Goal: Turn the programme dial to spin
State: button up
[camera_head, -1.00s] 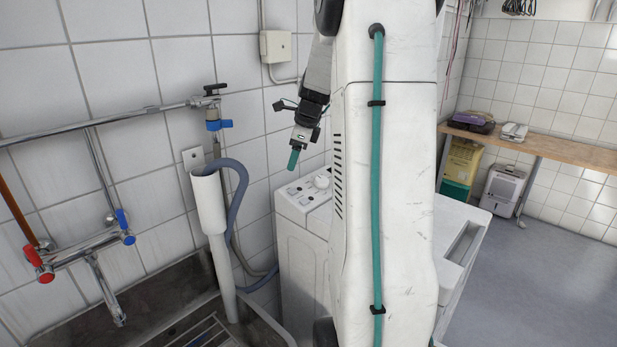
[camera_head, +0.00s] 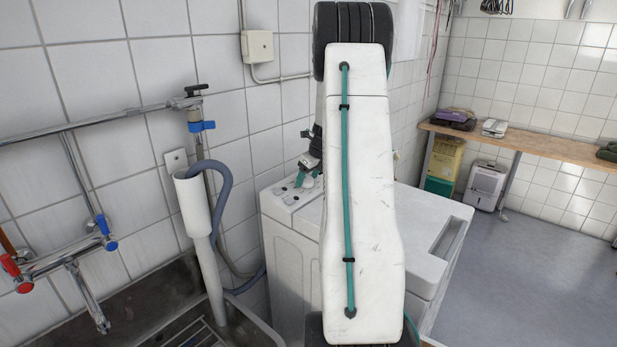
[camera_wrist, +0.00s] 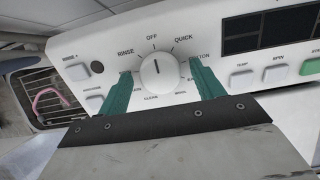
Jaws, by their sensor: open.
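The programme dial (camera_wrist: 163,73) is a round white knob on the white control panel, seen in the wrist view. Its dark pointer line points up toward OFF. RINSE and QUICK are printed to either side of OFF; labels lower down are small or partly hidden, and I cannot read one as spin around the dial. My gripper (camera_wrist: 162,88) is open, with one teal finger on each side of the dial; I cannot tell whether they touch it. In the head view my gripper (camera_head: 307,179) is over the panel of the washing machine (camera_head: 284,256), and my arm hides the dial.
A separate button (camera_wrist: 275,73) labelled SPIN sits right of the dial, below a dark display (camera_wrist: 270,30). In the head view a sink (camera_head: 140,335), a grey hose (camera_head: 229,215) and a white standpipe (camera_head: 197,215) stand at left.

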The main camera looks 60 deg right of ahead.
jog(key=shift+c, duration=0.4)
jog(key=c, duration=0.9)
jog(key=shift+n, duration=0.4)
jog(key=n, duration=0.2)
jog(key=shift+n, duration=0.4)
jog(key=n, duration=0.4)
jog(key=shift+n+y, duration=0.3)
jog(key=shift+y, duration=0.1)
jog(key=n, duration=0.3)
jog(key=shift+n, duration=0.3)
jog(key=shift+n+g, duration=0.3)
jog(key=shift+n, duration=1.7)
